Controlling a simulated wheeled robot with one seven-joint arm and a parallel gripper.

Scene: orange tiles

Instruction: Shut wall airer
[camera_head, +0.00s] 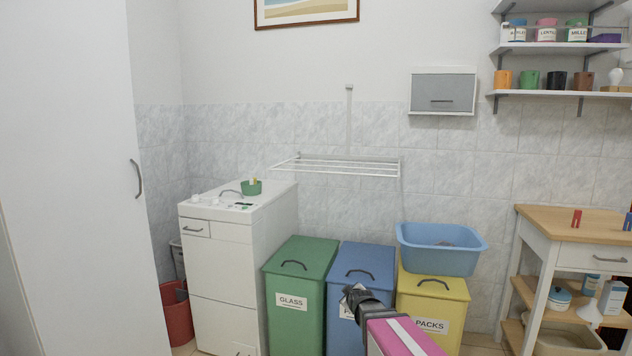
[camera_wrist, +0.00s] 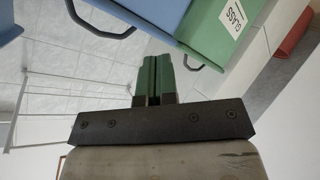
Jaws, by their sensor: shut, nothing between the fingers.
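The wall airer (camera_head: 340,166) is a thin white rack of rails that sticks out from the tiled wall, roughly level, so it stands open. A thin white vertical strip (camera_head: 348,115) is on the wall above it. In the wrist view the airer (camera_wrist: 22,97) shows at the left as white bars. My gripper (camera_head: 352,291) is in front of the blue bin, below and in front of the airer, apart from it. In the wrist view its green fingers (camera_wrist: 154,76) are together with nothing between them.
Below the airer stand a green bin (camera_head: 306,257), a blue bin (camera_head: 372,260) and a yellow bin (camera_head: 440,290) bearing a blue basin (camera_head: 440,255). A white cabinet (camera_head: 222,265) stands left, a wooden trolley (camera_head: 575,228) right. A grey wall box (camera_head: 443,92) hangs upper right.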

